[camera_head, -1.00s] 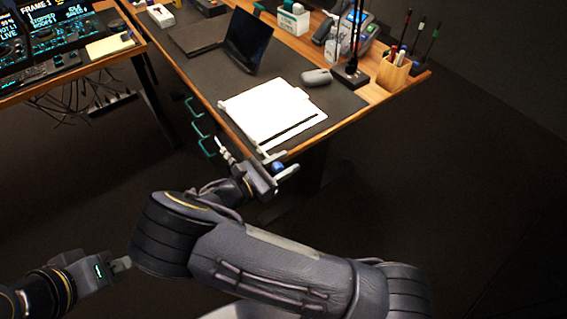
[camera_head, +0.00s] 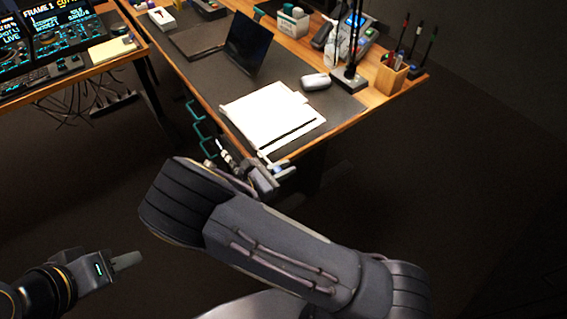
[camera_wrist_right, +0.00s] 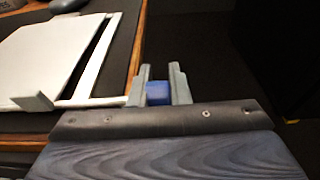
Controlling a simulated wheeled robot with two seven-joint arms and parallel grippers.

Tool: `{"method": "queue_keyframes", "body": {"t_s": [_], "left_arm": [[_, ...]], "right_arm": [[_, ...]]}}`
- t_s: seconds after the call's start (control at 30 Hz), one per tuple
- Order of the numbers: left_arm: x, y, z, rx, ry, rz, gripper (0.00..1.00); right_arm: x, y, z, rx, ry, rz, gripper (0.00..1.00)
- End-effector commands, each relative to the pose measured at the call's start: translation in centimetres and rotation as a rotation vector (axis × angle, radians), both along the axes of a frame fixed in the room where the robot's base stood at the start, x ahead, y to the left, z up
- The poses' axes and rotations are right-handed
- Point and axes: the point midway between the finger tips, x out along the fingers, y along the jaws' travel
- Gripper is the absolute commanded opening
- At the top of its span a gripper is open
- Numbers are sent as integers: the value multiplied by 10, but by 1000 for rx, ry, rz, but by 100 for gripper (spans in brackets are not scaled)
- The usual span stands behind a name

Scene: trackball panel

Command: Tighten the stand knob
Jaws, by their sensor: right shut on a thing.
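The stand knob is a small blue piece (camera_wrist_right: 158,93) between the two grey fingers of my right gripper (camera_wrist_right: 160,84) in the right wrist view. My right gripper is shut on it, at the desk's front edge. In the head view the right gripper (camera_head: 281,172) is at the near corner of the white stand, and the knob is mostly hidden. The white stand (camera_wrist_right: 95,57) lies on the desk with a white sheet or book on it. My left gripper (camera_head: 127,261) is at lower left, away from the desk; its finger opening is unclear.
The wooden desk has a dark mat (camera_head: 195,65), a white mouse (camera_head: 315,82), a dark tablet (camera_head: 248,45), a pen holder (camera_head: 391,76) and a lamp base (camera_head: 349,76). Teal hooks (camera_head: 199,128) hang along its front edge. The floor at right is clear.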

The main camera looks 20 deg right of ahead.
Motion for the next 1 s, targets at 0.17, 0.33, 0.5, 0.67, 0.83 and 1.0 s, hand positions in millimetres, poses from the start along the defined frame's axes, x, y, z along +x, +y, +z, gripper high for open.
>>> {"method": "queue_keyframes", "body": {"t_s": [0.17,0.33,0.5,0.67,0.83,1.0], "left_arm": [[0,0,22,0,0,0,36],[0,0,34,0,0,0,36],[0,0,44,0,0,0,36],[0,0,51,0,0,0,36],[0,0,57,0,0,0,36],[0,0,61,0,0,0,36]], "right_arm": [[0,0,2,160,57,-2,0],[-1,1,-1,313,110,-4,0],[-1,2,-5,463,164,-4,0],[-1,4,-8,592,210,-3,0],[-2,5,-10,704,250,-2,0],[-2,7,-12,785,282,-1,0]]}}
